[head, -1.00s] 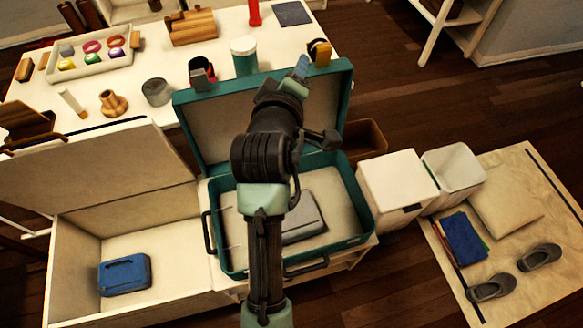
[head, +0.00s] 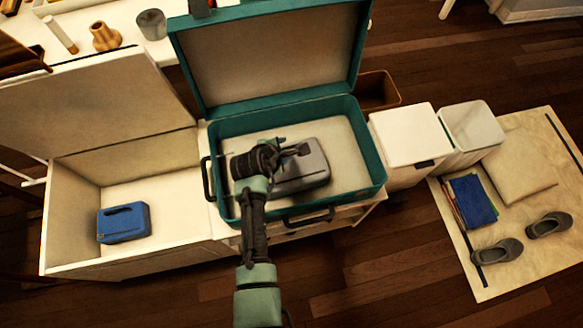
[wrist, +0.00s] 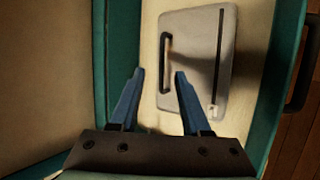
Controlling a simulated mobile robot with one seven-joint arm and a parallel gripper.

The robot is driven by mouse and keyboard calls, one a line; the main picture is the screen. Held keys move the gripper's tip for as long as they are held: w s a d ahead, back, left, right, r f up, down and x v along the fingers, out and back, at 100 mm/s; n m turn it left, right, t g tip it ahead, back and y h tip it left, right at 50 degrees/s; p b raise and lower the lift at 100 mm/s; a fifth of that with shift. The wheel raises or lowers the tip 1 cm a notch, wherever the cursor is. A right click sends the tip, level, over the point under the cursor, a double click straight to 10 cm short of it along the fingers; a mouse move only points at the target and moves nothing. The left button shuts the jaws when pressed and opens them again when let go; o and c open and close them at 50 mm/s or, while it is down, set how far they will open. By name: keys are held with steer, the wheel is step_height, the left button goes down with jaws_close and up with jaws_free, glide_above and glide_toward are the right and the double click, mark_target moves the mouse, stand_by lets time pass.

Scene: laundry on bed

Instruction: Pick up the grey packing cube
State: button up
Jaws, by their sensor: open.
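The grey packing cube (head: 300,168) lies flat in the open teal suitcase (head: 232,205). In the wrist view the cube (wrist: 205,60) shows a dark handle on its left side and a small pale zip pull near its lower right corner. My gripper (head: 296,148) is over the cube in the head view and hides part of it. In the wrist view my gripper (wrist: 160,72) is open, its two blue fingers apart with nothing between them but the suitcase floor and the cube's handle side beyond. Whether the fingertips touch the cube cannot be told.
The suitcase lid (head: 270,60) stands up behind. A blue packing cube (head: 123,223) lies in the white open chest at left. White bins (head: 408,145) stand at right, near a mat with shoes (head: 497,250), a cushion and folded cloth.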

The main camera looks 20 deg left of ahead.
mark_target(288, 148)
steer(key=shift+b+x, duration=1.25)
steer(key=shift+x, duration=1.65)
steer(key=shift+s+a+f, duration=0.1)
steer(key=shift+s+f, duration=0.05)
steer(key=shift+s, duration=0.05)
jaws_close()
